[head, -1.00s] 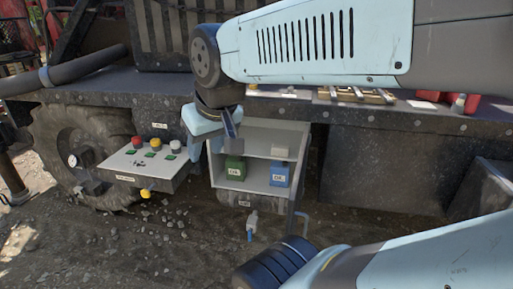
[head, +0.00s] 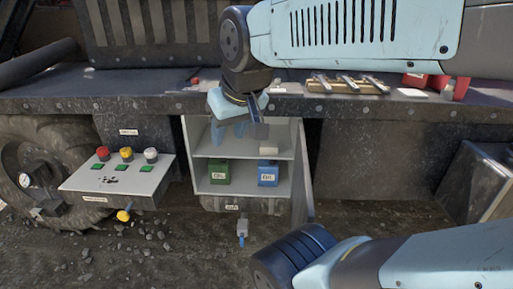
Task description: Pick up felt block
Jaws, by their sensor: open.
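A small pale beige block (head: 268,148), which looks like the felt block, sits on the upper shelf of the open grey cabinet (head: 302,160), toward its right side. My gripper (head: 257,129) is in front of the top of the cabinet, pointing down. It appears just above the block in the picture, but I cannot tell the depth between them. The jaws are open and hold nothing that I can see; one finger hides most of the other.
A button panel (head: 120,179) juts out at left. The dark deck (head: 150,92) overhangs the cabinet, with a wooden tool rack (head: 345,84) on it. A tap (head: 242,230) hangs below.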

